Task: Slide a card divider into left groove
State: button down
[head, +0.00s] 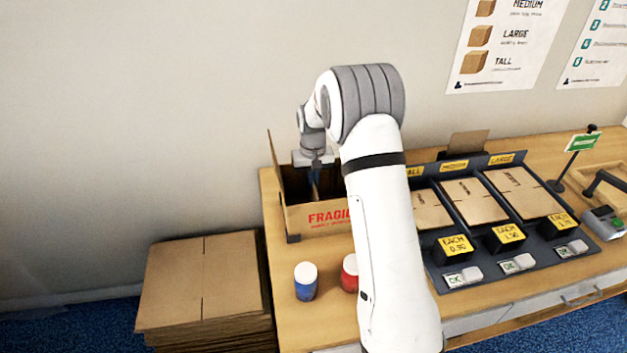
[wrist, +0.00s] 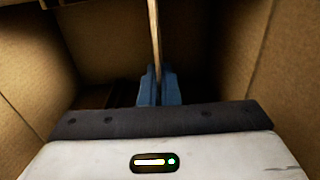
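An open carton marked FRAGILE (head: 300,219) stands at the left end of the bench, behind my arm. My gripper (head: 314,180) points down into it, partly hidden by the carton's front wall. In the wrist view, my gripper's blue fingers (wrist: 158,88) are closed on the two sides of a thin card divider (wrist: 154,35), seen edge-on. Brown carton walls (wrist: 284,70) rise to the left and right of it. The divider's lower edge is hidden, and I cannot make out the left groove or whether the card is in it.
A blue jar (head: 305,285) and a red jar (head: 349,272), both white-lidded, stand in front of the carton. A dark rack (head: 437,215) of flat cartons is to the right. A stack of flat cardboard (head: 190,285) stands left of the bench.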

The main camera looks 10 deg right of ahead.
jog(key=c, duration=1.6)
grip_release()
